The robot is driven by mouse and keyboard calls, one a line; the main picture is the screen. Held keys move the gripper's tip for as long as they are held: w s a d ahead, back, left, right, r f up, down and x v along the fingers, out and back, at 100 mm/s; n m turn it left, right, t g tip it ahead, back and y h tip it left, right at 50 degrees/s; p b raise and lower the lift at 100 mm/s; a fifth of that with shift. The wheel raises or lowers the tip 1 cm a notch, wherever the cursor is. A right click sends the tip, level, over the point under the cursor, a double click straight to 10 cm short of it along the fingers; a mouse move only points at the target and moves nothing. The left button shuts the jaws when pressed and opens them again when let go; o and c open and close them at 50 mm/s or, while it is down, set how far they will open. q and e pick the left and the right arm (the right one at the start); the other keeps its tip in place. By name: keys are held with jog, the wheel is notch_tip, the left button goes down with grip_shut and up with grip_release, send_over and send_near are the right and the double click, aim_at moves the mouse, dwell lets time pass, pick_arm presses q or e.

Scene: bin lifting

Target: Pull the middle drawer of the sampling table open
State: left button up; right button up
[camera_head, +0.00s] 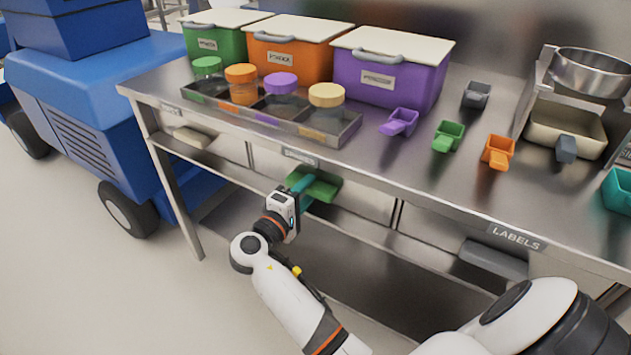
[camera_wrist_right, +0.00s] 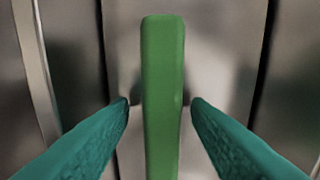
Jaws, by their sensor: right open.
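The sampling table (camera_head: 400,165) is a steel bench with a row of drawers under its top. The middle drawer (camera_head: 365,204) has a metal front, a small label above it and a green handle (camera_head: 323,188). The drawer looks closed, its front in line with its neighbours. My right gripper (camera_head: 304,186) is at this handle. In the right wrist view, the handle (camera_wrist_right: 162,95) stands as a green bar between the two teal fingers (camera_wrist_right: 160,103), with a visible gap on each side. The gripper is open. My left gripper is out of view.
The right drawer has a grey handle (camera_head: 493,260) under a LABELS plate (camera_head: 515,237). Lidded bins, a tray of jars (camera_head: 335,132) and scoops stand on the top. A lower shelf (camera_head: 370,270) lies beneath; a blue cart (camera_head: 110,110) stands at left.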

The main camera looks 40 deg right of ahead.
dwell(0.3)
grip_shut()
